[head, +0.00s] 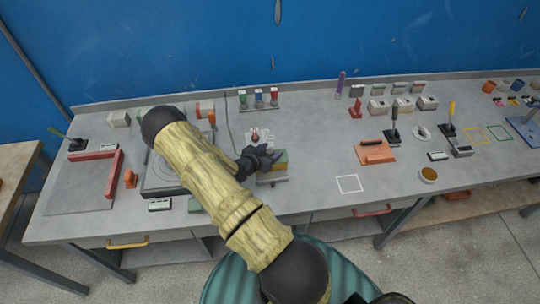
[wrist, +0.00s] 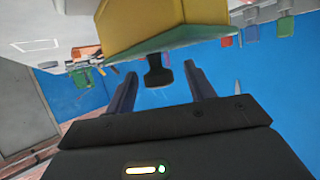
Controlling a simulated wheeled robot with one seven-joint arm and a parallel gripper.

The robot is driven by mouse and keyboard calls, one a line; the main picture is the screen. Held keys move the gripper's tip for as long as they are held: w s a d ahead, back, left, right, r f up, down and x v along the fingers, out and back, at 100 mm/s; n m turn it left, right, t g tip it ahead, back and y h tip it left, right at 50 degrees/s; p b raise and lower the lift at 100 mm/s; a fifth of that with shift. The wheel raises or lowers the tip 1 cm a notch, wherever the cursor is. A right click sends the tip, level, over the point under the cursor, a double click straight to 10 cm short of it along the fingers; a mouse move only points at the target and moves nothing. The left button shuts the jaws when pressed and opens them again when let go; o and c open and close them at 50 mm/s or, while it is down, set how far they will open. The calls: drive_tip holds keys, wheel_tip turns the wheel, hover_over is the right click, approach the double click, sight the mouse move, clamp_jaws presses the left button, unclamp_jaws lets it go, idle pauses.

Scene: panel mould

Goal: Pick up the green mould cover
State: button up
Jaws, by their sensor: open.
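The green mould cover (head: 281,157) lies on a yellow block near the middle of the bench, on a grey stand. In the wrist view it is a green plate (wrist: 120,50) with a black knob (wrist: 157,76) on its face, seen edge-on against the yellow body (wrist: 155,20). My gripper (head: 262,158) is at the left of the cover in the head view. Its two fingers stand open on either side of the knob, with gaps visible; I cannot tell how deep the knob sits between them. My gripper hides part of the cover.
A round-ringed plate (head: 160,172) lies under my arm. A red corner frame (head: 113,175) stands at the left. A white square outline (head: 349,184) and an orange block (head: 374,151) lie to the right. Coloured bottles (head: 258,98) stand behind.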

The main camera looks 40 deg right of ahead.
sight(270, 151)
drive_tip(key=shift+w, duration=0.1)
drive_tip(key=shift+c, duration=0.4)
drive_tip(key=c, duration=0.4)
drive_tip(key=shift+d, duration=0.15)
drive_tip(key=c, duration=0.6)
drive_tip(key=shift+a+r, duration=0.1)
drive_tip(key=shift+a, duration=0.15)
wheel_tip(270, 151, up, 10)
drive_tip(key=b, duration=0.3)
drive_tip(key=shift+d, duration=0.1)
